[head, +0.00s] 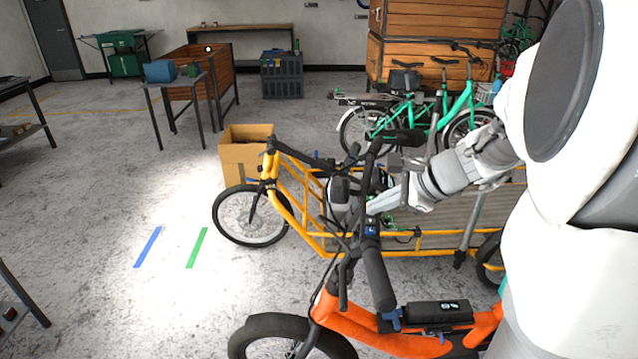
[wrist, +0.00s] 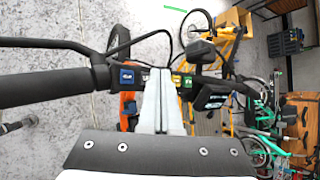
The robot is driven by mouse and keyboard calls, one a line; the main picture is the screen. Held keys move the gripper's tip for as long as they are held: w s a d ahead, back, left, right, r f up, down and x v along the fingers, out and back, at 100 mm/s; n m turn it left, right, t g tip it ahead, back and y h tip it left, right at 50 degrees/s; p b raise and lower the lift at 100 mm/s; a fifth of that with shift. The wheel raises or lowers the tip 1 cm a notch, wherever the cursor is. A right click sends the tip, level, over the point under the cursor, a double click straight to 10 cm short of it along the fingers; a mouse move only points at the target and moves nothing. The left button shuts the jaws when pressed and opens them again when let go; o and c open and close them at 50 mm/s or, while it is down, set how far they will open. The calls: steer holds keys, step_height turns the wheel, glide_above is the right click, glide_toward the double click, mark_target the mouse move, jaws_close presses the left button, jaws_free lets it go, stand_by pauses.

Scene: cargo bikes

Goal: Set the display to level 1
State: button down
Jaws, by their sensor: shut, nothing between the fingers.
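The orange cargo bike (head: 350,318) stands in front, its handlebar grip (head: 378,280) pointing toward me. A small blue unit with a light mark (head: 371,230) sits on the bar inside the grip; it also shows in the wrist view (wrist: 127,76). The mark is too small to read surely. A dark box (wrist: 210,96) is right of the fingers; I cannot tell whether it is the display. My gripper (head: 371,208) is shut and empty over the handlebar. In the wrist view its fingertips (wrist: 160,72) cover part of the bar between the blue unit and a green patch (wrist: 187,81).
A yellow cargo bike (head: 290,200) stands just behind the orange one. A cardboard box (head: 240,160) and green bikes (head: 455,105) are farther back. Brake levers and cables (wrist: 120,45) lie close around my fingers.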

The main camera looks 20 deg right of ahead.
steer(key=shift+w+r+p, duration=0.1)
steer(key=shift+r+p, duration=2)
steer(key=shift+r, duration=0.45)
